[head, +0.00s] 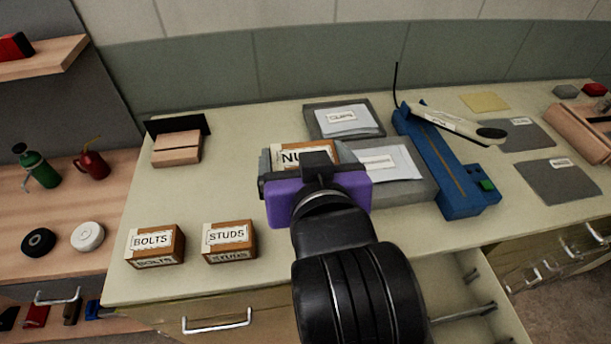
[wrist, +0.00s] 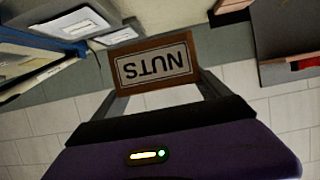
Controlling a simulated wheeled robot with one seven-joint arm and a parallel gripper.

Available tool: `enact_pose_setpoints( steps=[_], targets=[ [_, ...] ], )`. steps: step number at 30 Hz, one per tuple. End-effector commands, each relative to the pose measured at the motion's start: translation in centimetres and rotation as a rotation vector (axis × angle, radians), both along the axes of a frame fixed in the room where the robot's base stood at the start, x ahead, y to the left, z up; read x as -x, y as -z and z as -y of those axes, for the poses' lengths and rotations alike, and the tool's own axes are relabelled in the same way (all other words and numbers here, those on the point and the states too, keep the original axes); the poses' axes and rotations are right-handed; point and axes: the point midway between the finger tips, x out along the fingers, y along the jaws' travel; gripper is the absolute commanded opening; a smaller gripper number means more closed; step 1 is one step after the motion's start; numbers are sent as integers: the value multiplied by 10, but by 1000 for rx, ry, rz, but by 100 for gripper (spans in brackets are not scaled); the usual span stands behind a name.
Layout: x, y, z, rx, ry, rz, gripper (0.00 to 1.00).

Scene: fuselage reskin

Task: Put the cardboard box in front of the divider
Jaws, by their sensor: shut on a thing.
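A brown cardboard box labelled NUTS (head: 292,153) is held in my gripper (wrist: 158,92). It also shows in the wrist view (wrist: 155,65), label upside down, between the two fingers. My gripper's purple body hides its lower part in the head view, so I cannot tell whether it touches the table. Cardboard boxes labelled BOLTS (head: 155,246) and STUDS (head: 229,241) stand at the table's front left.
Grey trays (head: 376,133) (head: 420,191) with labelled packets lie behind and right of my gripper. A blue device (head: 440,165) with a pale arm stands right of them. An open drawer (head: 470,300) juts out at front. The table between the wooden block and the boxes is clear.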

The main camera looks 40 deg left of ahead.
Motion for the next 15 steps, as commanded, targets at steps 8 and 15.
enact_pose_setpoints(
  steps=[8,15],
  targets=[
    [0,-15,0,-2,0,2,20],
    [-11,4,20,1,45,-5,20]
  ],
)
